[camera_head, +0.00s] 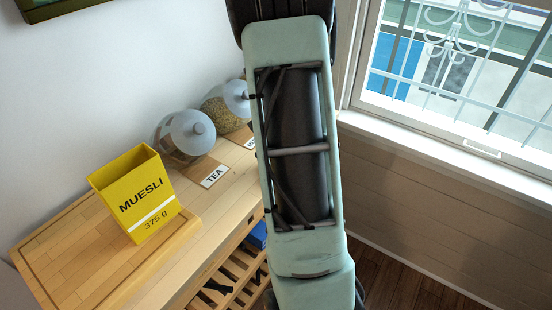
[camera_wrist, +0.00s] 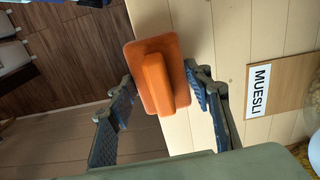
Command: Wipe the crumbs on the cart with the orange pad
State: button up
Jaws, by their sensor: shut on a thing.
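The orange pad (camera_wrist: 133,60) has a raised orange handle block and shows in the wrist view. My gripper (camera_wrist: 163,88) is shut on it, with one finger at each side of the pad. The pad is seen over the edge of the cart's pale wooden top (camera_wrist: 232,40); whether it touches the top I cannot tell. The cart (camera_head: 225,190) also shows in the head view, where my arm covers part of it and hides the gripper and pad. I cannot make out any crumbs in either view.
A yellow muesli box (camera_head: 135,195) stands on a wooden board at the cart's left end. Two lidded jars, the nearer one (camera_head: 185,135) behind a TEA card (camera_head: 214,176), stand along the wall. A MUESLI card (camera_wrist: 262,88) lies right of the pad.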

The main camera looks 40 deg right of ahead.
jog(key=shift+w+d+f, duration=0.1)
jog(key=shift+w+d, duration=0.15)
jog(key=shift+d, duration=0.35)
jog(key=shift+w+d, duration=0.25)
jog(key=shift+d, duration=0.35)
jog(key=shift+w+a+p, duration=0.45)
jog(key=shift+w+a, duration=0.2)
jog(key=shift+w, duration=1.05)
jog(key=shift+w+a+p, duration=0.4)
jog(key=shift+w+a, duration=0.2)
jog(key=shift+w, duration=1.05)
jog(key=shift+w+a+p, duration=0.45)
jog(key=shift+w+a, duration=0.2)
jog(key=shift+w, duration=1.05)
notch_tip(320, 180, up, 6)
jog(key=p, duration=0.4)
jog(key=shift+d+r, duration=0.1)
jog(key=shift+r, duration=0.1)
notch_tip(320, 180, up, 3)
jog(key=shift+f+p, duration=0.1)
jog(key=shift+p, duration=0.85)
jog(key=shift+s, duration=0.1)
